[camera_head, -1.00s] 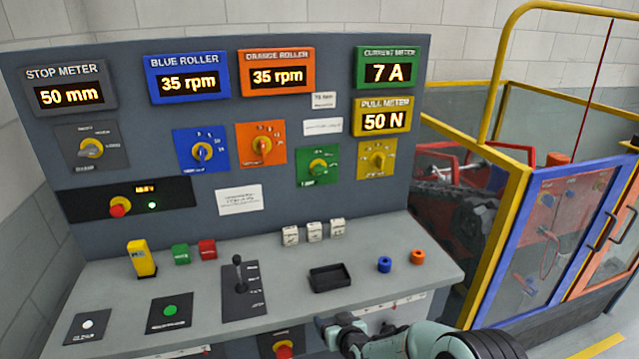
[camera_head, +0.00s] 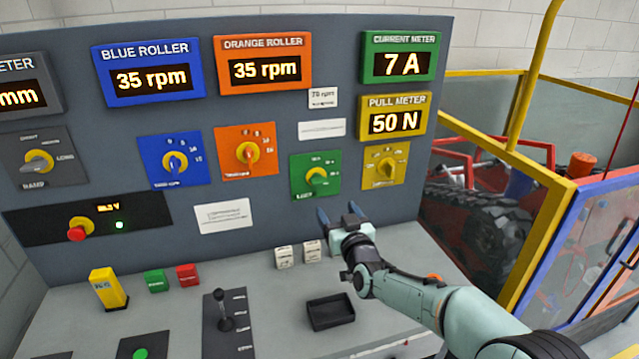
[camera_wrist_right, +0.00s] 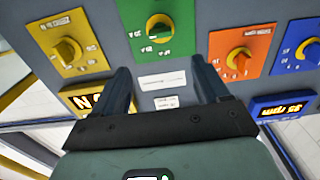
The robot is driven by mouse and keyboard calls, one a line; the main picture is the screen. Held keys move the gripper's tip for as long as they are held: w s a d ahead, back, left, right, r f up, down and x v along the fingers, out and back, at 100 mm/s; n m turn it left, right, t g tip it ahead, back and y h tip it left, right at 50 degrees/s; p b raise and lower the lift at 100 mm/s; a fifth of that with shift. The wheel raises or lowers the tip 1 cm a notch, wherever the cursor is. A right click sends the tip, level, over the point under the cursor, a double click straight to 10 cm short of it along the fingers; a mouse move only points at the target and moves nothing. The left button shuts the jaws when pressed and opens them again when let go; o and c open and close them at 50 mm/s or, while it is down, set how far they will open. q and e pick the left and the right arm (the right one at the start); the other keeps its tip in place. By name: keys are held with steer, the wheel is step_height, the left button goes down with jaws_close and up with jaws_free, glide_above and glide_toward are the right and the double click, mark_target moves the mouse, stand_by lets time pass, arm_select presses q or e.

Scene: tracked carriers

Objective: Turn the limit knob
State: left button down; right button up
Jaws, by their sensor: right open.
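The green plate with the limit knob (camera_head: 317,179) is on the upright panel, below the white label and left of the yellow knob plate. Its lettering is too small to read surely. The knob also shows upside down at the top of the right wrist view (camera_wrist_right: 158,27). My right gripper (camera_head: 338,211) is open and empty, below and slightly right of the green plate, apart from the knob. In the right wrist view its two dark fingers (camera_wrist_right: 163,78) stand well apart, with the white label seen between them. My left gripper is not in view.
The yellow knob (camera_head: 386,168) and orange knob (camera_head: 247,153) flank the green plate. The current meter (camera_head: 401,57) reads 7 A and the pull meter (camera_head: 393,118) 50 N. White blocks (camera_head: 312,251) and a black tray (camera_head: 331,312) sit on the desk below. A yellow-framed guard stands at right.

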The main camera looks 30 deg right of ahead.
mark_target(321, 184)
steer(key=p+x, duration=0.3)
steer(key=x, duration=0.8)
steer(key=shift+w+r+p, duration=0.1)
steer(key=shift+w+p, duration=0.15)
steer(key=shift+p, duration=0.05)
steer(key=shift+w+d, duration=0.1)
steer(key=shift+w, duration=0.5)
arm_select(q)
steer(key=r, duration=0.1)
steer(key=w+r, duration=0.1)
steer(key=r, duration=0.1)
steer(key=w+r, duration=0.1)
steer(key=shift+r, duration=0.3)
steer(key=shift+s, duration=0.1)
arm_select(e)
steer(key=c, duration=1.1)
